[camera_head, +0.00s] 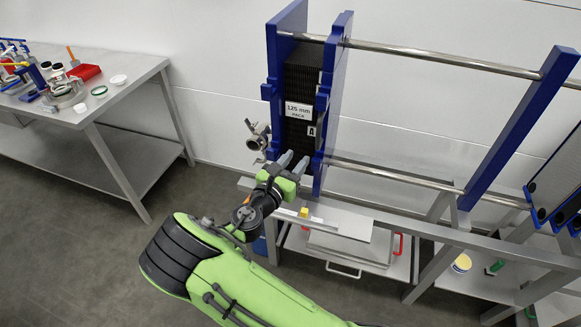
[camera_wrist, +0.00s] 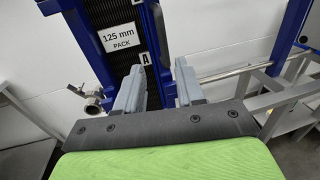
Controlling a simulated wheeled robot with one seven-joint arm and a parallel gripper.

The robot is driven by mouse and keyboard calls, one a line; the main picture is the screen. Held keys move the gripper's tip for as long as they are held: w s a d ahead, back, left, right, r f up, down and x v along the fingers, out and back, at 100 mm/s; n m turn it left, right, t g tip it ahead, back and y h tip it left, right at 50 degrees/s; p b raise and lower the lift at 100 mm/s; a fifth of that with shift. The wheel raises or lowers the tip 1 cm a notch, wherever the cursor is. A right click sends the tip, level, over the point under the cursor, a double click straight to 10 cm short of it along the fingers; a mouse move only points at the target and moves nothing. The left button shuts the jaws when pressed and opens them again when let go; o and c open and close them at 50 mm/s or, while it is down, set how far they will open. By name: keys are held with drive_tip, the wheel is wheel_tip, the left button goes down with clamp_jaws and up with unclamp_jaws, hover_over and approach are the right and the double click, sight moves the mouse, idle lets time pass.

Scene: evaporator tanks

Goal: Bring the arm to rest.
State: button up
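My arm is green and black and reaches up from the bottom of the head view. My gripper (camera_head: 292,162) is in front of the lower part of the blue-framed plate pack. In the wrist view my gripper (camera_wrist: 158,82) shows two grey fingers apart with nothing between them. The plate pack (camera_head: 300,80) is dark, with a label reading "125 mm PACK" and a tag "A". It also shows behind the fingers in the wrist view (camera_wrist: 100,15). I cannot tell whether the fingertips touch its frame.
A pipe fitting with a valve (camera_head: 257,138) sticks out just left of the pack. Steel rails (camera_head: 440,57) run right to a blue upright (camera_head: 520,130). A shelf with a tray (camera_head: 345,247) is below. A workbench (camera_head: 110,97) with tools stands left; the floor between is clear.

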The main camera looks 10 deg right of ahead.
drive_tip(key=shift+v, duration=1.2)
drive_tip(key=shift+d, duration=0.1)
drive_tip(key=s+d+m+g+y, duration=0.4)
drive_tip(key=s+d+m+g, duration=0.55)
drive_tip(key=m, duration=0.65)
drive_tip(key=s+a+r+m+y, duration=0.2)
drive_tip(key=s+r+m, duration=0.1)
drive_tip(key=s, duration=0.3)
drive_tip(key=s+a+r+m+t+y, duration=0.1)
drive_tip(key=s+a+r+m+y, duration=0.1)
drive_tip(key=s, duration=0.5)
drive_tip(key=s+a+r+m+y, duration=0.2)
drive_tip(key=s+r+m+y, duration=0.2)
drive_tip(key=s+r+m, duration=0.1)
drive_tip(key=shift+s+m+t, duration=0.35)
drive_tip(key=shift+s+m, duration=0.45)
drive_tip(key=shift+s, duration=0.4)
drive_tip(key=shift+a+r, duration=0.15)
